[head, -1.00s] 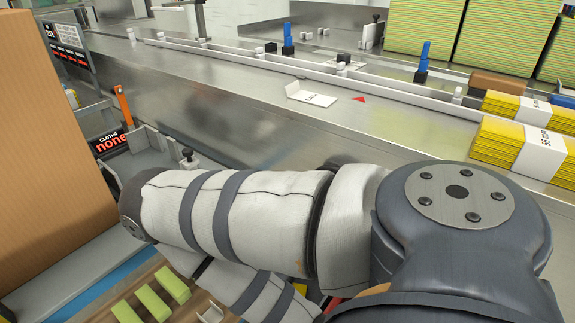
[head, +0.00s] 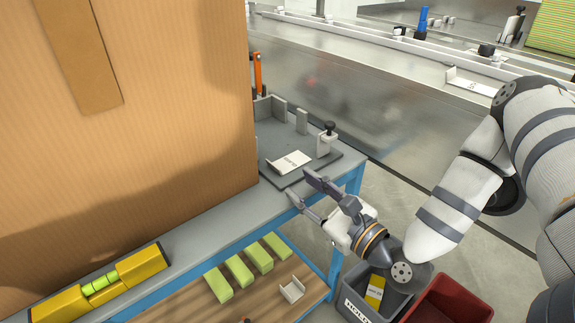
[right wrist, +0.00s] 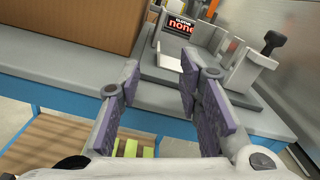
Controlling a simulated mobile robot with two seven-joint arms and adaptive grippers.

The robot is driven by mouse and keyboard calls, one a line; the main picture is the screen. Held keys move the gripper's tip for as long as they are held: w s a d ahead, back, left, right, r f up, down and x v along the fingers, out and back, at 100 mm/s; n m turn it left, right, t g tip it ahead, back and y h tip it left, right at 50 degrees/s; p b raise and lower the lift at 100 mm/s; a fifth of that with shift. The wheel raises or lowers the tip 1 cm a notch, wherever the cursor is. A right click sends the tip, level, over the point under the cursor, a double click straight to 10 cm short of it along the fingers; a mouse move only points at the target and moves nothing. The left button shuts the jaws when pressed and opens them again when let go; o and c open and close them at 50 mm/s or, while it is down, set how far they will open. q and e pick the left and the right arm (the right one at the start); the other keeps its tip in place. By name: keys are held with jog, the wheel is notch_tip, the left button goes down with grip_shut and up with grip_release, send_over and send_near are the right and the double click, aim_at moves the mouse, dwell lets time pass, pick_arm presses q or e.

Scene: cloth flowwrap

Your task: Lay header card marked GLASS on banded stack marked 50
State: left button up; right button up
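A white folded card (head: 288,162) with small dark print sits on a grey fixture (head: 325,160) at the bench corner; its wording is too small to read. It also shows in the right wrist view (right wrist: 172,63), beyond the fingers. My right gripper (head: 301,186) is open and empty, just in front of the card and apart from it. Its purple pads (right wrist: 158,88) stand wide apart in the right wrist view. A second white card (head: 470,87) lies on the metal line at the right. No stack marked 50 can be made out now. My left gripper is not in view.
A large cardboard box (head: 140,130) fills the left. A knobbed clamp post (head: 327,138) and upright fixture walls stand around the card. Below are a grey bin (head: 352,303) and a red bin (head: 440,305). A yellow level-like tool (head: 135,271) lies on the bench's front edge.

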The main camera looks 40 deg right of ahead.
aim_at(281, 171)
jog(key=w, duration=0.8)
jog(key=shift+w+a+f, duration=0.1)
jog(key=shift+w+a, duration=0.1)
jog(key=shift+s, duration=0.1)
grip_shut()
